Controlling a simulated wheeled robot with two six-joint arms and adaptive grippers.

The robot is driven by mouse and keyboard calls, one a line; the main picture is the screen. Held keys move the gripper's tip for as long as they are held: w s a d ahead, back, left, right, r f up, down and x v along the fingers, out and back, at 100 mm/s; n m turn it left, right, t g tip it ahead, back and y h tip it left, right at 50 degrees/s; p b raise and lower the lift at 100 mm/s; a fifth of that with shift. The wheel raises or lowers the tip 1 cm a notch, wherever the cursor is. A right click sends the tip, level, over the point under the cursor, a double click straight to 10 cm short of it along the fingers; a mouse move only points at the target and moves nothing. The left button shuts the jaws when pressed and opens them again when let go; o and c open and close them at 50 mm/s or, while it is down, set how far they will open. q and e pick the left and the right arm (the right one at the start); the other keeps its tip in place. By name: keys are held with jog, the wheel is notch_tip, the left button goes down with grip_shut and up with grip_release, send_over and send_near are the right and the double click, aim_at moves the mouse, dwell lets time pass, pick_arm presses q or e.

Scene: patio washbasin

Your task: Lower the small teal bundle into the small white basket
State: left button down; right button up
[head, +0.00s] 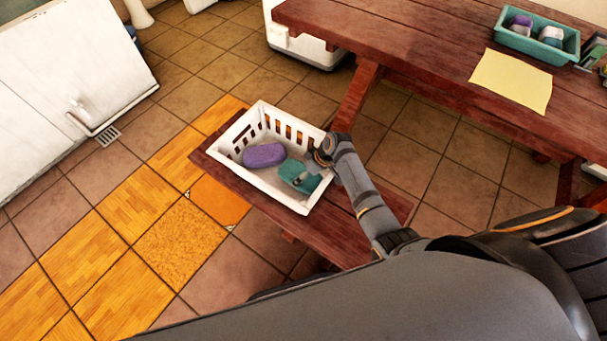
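The small white basket (257,187) has slotted sides and stands on a dark red wooden bench. The small teal bundle (296,174) is within the basket's outline, at its right end. I cannot tell whether it rests on the basket floor or hangs above it. My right gripper (314,166) is at the basket's right end, right against the teal bundle in this view. Its fingertips are too small and partly hidden to show whether they grip the bundle. My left gripper is not in view.
A purple bundle (264,155) lies in the basket, left of the teal one. A red wooden table (420,50) at upper right bears a yellow cloth (512,80) and a teal tray (566,52) with small items. A white cabinet (65,80) stands at left. The tiled floor between is clear.

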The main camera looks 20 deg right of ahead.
jog(key=shift+f, duration=0.15)
jog(key=o, duration=1.2)
jog(key=v, duration=1.2)
jog(key=shift+d, duration=0.1)
